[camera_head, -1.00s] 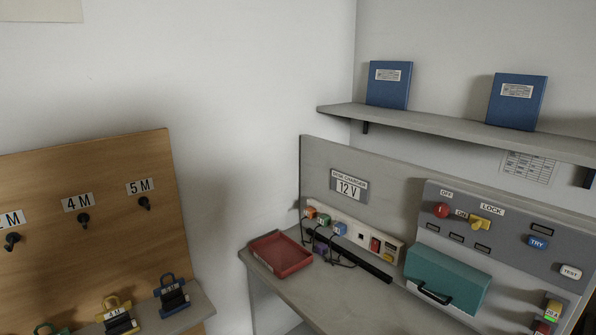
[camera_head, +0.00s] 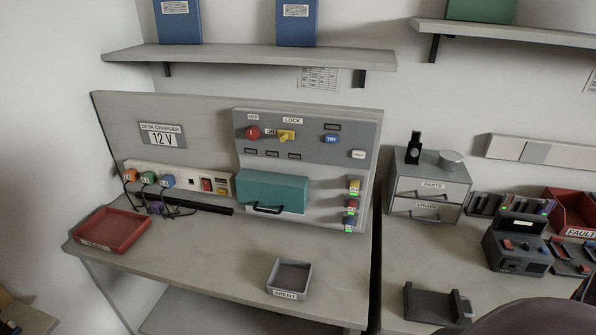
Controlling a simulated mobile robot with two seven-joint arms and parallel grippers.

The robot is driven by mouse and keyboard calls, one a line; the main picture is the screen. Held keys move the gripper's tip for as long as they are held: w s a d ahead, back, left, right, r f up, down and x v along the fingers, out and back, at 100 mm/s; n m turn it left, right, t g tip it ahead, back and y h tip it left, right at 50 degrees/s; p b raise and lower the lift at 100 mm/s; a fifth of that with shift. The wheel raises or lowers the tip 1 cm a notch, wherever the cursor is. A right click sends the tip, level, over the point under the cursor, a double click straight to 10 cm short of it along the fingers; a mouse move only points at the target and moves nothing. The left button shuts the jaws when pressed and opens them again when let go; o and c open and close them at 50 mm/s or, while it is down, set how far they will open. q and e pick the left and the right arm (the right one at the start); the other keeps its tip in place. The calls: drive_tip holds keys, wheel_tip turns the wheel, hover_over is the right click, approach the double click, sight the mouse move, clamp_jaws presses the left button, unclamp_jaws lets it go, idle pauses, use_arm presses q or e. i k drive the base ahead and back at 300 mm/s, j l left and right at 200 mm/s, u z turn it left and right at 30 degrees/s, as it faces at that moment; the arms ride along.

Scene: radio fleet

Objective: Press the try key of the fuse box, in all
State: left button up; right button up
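The fuse box is a grey panel (camera_head: 350,125) at the back of the desk. Its blue TRY key (camera_head: 331,139) sits right of the yellow LOCK lever (camera_head: 286,135), under a small dark window. A red OFF knob (camera_head: 252,132) is at the left and a white TEST key (camera_head: 358,154) at the lower right. A teal cover with a black handle (camera_head: 273,190) is shut below them. Several fuses with green marks (camera_head: 351,205) stand in a column at the right. Neither of my grippers can be made out in the head view.
A red tray (camera_head: 112,231) and a grey SPENT tray (camera_head: 289,279) stand on the desk, with clear room between them. A power strip with coloured plugs (camera_head: 180,180) runs along the back. A drawer unit (camera_head: 430,184) and a dark device (camera_head: 516,244) stand on the right bench.

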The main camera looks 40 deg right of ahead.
sight(330, 139)
drive_tip(key=k+j+z, duration=0.1)
drive_tip(key=z, duration=0.75)
drive_tip(key=k+z, duration=0.15)
drive_tip(key=z, duration=0.3)
drive_tip(key=i, duration=0.25)
